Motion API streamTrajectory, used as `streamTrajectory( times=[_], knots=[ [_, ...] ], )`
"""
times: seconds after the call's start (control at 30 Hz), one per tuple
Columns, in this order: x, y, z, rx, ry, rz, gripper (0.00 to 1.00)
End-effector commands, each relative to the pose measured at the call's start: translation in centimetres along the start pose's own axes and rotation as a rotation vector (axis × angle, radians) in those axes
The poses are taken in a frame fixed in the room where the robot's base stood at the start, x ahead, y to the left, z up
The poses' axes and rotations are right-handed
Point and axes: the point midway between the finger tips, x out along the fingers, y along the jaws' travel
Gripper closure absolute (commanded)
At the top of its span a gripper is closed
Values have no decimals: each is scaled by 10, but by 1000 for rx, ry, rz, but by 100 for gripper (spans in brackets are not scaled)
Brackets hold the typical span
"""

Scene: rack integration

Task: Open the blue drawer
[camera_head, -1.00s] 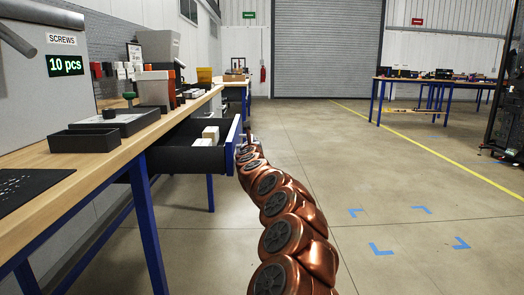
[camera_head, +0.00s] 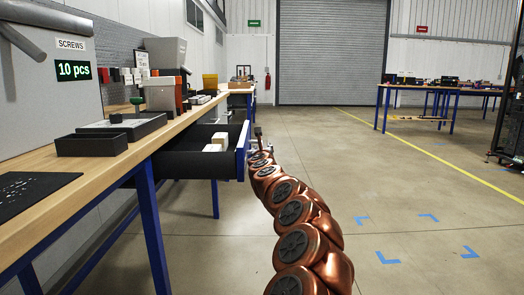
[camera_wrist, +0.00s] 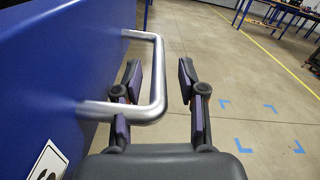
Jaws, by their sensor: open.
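The blue drawer front (camera_head: 242,148) stands pulled out from under the wooden workbench (camera_head: 115,150) in the head view. Its dark tray (camera_head: 190,166) shows, with white blocks (camera_head: 217,143) inside. In the wrist view the blue front (camera_wrist: 50,75) fills the left side and carries a silver U-shaped handle (camera_wrist: 159,75). My gripper (camera_wrist: 159,78) is open. The handle's outer bar shows between its two fingers, with a gap on the right side. I cannot tell whether the left finger touches the handle. In the head view my gripper is small beside the drawer front and partly hidden by my arm.
Black trays (camera_head: 92,144) and a dark mat (camera_head: 30,190) lie on the bench. Blue bench legs (camera_head: 153,225) stand below. The floor (camera_head: 400,190) to the right is clear, with blue tape marks. Another table (camera_head: 440,90) and a dark rack (camera_head: 508,130) stand farther right.

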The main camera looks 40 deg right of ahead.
Motion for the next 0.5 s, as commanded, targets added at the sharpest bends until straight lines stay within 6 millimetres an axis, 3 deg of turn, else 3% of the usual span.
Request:
streamTrajectory(
  times=[0.5],
  knots=[
    [-13, -3, 1, 3, 0, -4, 60]
  ],
)
